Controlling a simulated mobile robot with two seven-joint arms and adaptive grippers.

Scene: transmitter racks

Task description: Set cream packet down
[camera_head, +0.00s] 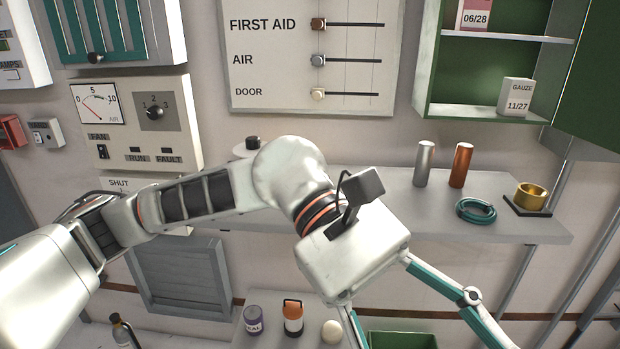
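A cream packet (516,97) marked GAUZE 11/27 stands upright on the bottom of the open green wall cabinet (480,111), at the upper right. My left gripper (428,318) is below and left of it, well apart from it, in front of the grey wall shelf. Its two teal-and-white fingers are spread wide, and their tips run past the bottom edge of the picture. No object shows between the visible parts of the fingers except the green bin behind. My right gripper is not in view.
The wall shelf (410,205) holds a silver cylinder (424,164), a copper cylinder (461,165), a teal coil (476,210) and a brass ring (530,196). A pink-and-white packet (474,16) stands higher in the cabinet. Below are a purple-labelled can (254,321), an orange-topped container (293,318) and a green bin (402,341).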

